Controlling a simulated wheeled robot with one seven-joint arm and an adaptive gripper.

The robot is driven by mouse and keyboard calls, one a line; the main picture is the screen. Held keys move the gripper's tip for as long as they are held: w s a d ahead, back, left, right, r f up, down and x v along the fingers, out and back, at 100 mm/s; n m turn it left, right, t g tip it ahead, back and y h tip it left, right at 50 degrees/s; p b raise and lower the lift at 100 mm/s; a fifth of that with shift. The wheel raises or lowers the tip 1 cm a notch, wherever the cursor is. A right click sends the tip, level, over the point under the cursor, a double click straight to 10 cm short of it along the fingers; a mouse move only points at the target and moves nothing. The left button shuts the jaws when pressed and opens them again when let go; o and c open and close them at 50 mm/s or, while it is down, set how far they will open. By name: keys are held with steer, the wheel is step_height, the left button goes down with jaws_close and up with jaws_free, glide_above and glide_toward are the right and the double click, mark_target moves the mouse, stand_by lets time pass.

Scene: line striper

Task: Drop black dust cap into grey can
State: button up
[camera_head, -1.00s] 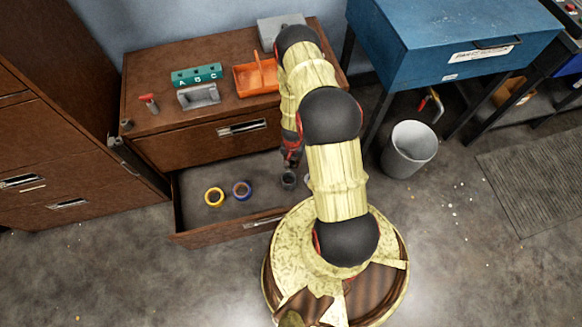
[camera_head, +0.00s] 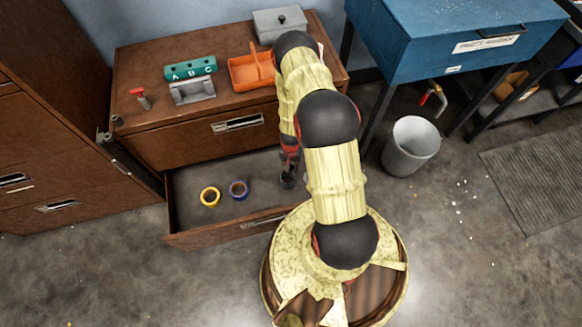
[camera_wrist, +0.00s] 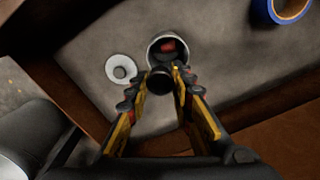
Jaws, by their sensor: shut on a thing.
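My gripper (camera_wrist: 160,80) is shut on the black dust cap (camera_wrist: 159,78), a small dark round piece between its fingertips. A small round grey can (camera_wrist: 152,50) stands open in the drawer, just past the fingertips in the wrist view, with something red and dark inside. The cap overlaps the can's near rim in that view; whether it touches cannot be told. In the head view my gripper (camera_head: 288,178) is low in the open drawer, and my arm and gripper largely hide the can and the cap.
An orange tray (camera_head: 245,77) is on the cabinet. A grey bin (camera_head: 410,147) stands on the floor.

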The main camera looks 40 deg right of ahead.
mark_target(291, 169)
steer(key=o, duration=0.8)
steer(key=shift+r, duration=0.15)
steer(key=shift+r, duration=5.8)
